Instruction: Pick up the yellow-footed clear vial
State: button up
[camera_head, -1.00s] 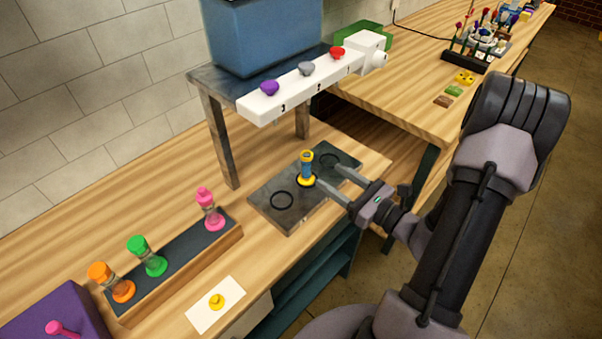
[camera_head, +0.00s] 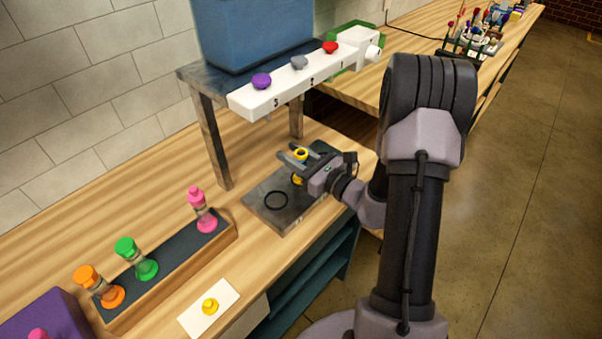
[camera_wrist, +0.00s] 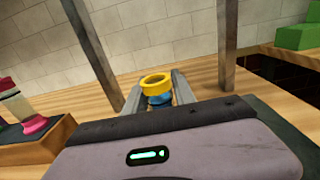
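The yellow-footed vial (camera_head: 300,154) stands upright on the dark plate (camera_head: 258,206) under the dispenser; its yellow rim shows and part of its yellow foot shows below my gripper. In the wrist view its open yellow rim (camera_wrist: 157,81) and a blue band (camera_wrist: 160,99) show between my fingers; the lower part is hidden. My gripper (camera_head: 288,151) reaches in from the right with one finger on each side of the vial. The fingers look spread, with no clear contact on the vial.
The dispenser table (camera_head: 206,130) stands behind, with a white bar (camera_head: 285,84) carrying purple, grey and red knobs. A wooden rack (camera_head: 170,290) holds orange, green and pink vials at left. A white card (camera_head: 190,322) with a yellow piece (camera_head: 210,306) lies in front.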

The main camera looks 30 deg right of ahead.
grip_shut()
